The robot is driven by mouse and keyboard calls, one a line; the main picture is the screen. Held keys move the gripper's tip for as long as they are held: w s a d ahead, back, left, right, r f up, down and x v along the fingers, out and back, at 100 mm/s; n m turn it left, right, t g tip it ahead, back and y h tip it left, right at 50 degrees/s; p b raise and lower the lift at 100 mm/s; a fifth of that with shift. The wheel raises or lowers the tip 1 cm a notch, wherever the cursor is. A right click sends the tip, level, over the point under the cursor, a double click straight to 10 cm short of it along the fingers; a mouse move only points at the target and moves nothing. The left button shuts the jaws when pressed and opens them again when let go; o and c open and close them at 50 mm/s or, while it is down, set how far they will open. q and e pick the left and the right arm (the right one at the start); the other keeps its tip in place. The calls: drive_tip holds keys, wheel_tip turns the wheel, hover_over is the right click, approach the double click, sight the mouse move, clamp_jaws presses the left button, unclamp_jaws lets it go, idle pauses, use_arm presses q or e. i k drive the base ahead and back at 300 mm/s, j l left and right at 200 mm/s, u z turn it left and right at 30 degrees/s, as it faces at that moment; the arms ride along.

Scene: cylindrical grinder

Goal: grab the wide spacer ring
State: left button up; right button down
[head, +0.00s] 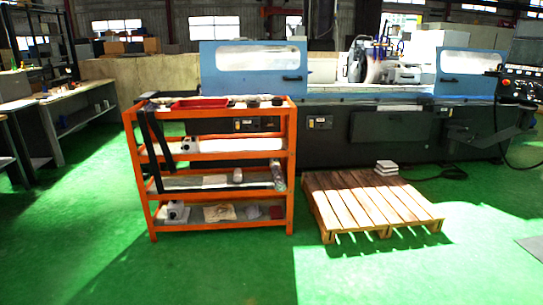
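An orange shelf rack (291,150) stands left of centre in the head view. On its top lie a red tray (200,102), a dark round piece (277,101) near the right end, a flat round piece (253,104) beside it, and a small round piece (162,101) near the left end. These pieces are too small to tell which of them, if any, is the wide spacer ring. Neither of my grippers shows in the head view.
A blue and dark grinder (390,135) stands behind the rack. A workbench (70,105) is at the left. Green floor (200,270) in front is clear.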

sight(253, 104)
drive_tip(key=i+u, duration=0.1)
drive_tip(key=i, duration=0.9)
drive_tip(key=i+l+u, duration=0.1)
drive_tip(key=i, duration=0.9)
drive_tip(key=l, duration=0.15)
